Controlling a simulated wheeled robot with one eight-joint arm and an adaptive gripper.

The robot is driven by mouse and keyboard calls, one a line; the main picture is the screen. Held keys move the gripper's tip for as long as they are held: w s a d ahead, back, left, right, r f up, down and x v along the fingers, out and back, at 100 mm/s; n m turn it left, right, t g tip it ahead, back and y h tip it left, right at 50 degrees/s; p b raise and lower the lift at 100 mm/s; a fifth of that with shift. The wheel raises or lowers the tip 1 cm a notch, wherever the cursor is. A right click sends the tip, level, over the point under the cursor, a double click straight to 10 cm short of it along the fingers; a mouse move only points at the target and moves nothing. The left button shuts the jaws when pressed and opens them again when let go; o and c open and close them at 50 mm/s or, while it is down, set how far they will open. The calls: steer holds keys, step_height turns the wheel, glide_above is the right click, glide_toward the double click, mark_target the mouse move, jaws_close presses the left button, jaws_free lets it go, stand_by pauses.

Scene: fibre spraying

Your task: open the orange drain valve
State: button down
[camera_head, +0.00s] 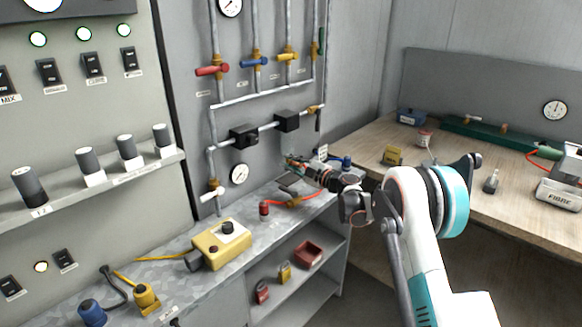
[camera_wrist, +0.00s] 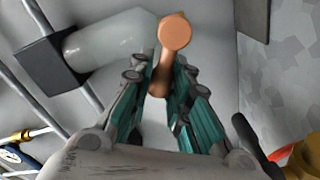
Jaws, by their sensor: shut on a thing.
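The orange drain valve shows in the wrist view as an orange handle with a round end (camera_wrist: 174,33), and its stem runs down between the fingers. My gripper (camera_wrist: 162,78) has its teal-padded fingers on both sides of the stem, closed on it. In the head view my gripper (camera_head: 292,162) is at the wall panel, below the black pipe blocks and right of the lower gauge. The valve is too small and too covered by my gripper to make out clearly there.
A clear cylinder (camera_wrist: 110,47) and a black block (camera_wrist: 48,62) sit close to the fingers in the wrist view. The lower gauge (camera_head: 239,174) and a white-handled valve (camera_head: 212,190) are left of my gripper. A yellow box (camera_head: 221,244) stands on the bench below.

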mark_target(293, 150)
steer(key=m, duration=0.2)
steer(key=w+r+m, duration=0.1)
steer(key=shift+d+r+m, duration=0.1)
steer(key=shift+d+m, duration=0.3)
steer(key=m, duration=0.2)
steer(key=shift+w+d+r+m, duration=0.3)
steer(key=shift+m, duration=0.1)
steer(key=shift+w+d+r+m, duration=0.1)
steer(key=shift+w+d+m, duration=0.15)
steer(key=shift+m, duration=0.6)
steer(key=shift+w+d+r+m, duration=0.1)
steer(key=shift+w+d+m, duration=0.15)
steer(key=shift+m, duration=0.65)
steer(key=shift+w+d+m, duration=0.15)
steer(key=shift+w+m, duration=0.2)
steer(key=shift+m, duration=0.5)
steer(key=c, duration=1.5)
jaws_free()
steer(key=shift+w, duration=0.1)
steer(key=shift+d, duration=0.1)
steer(key=v, duration=1.2)
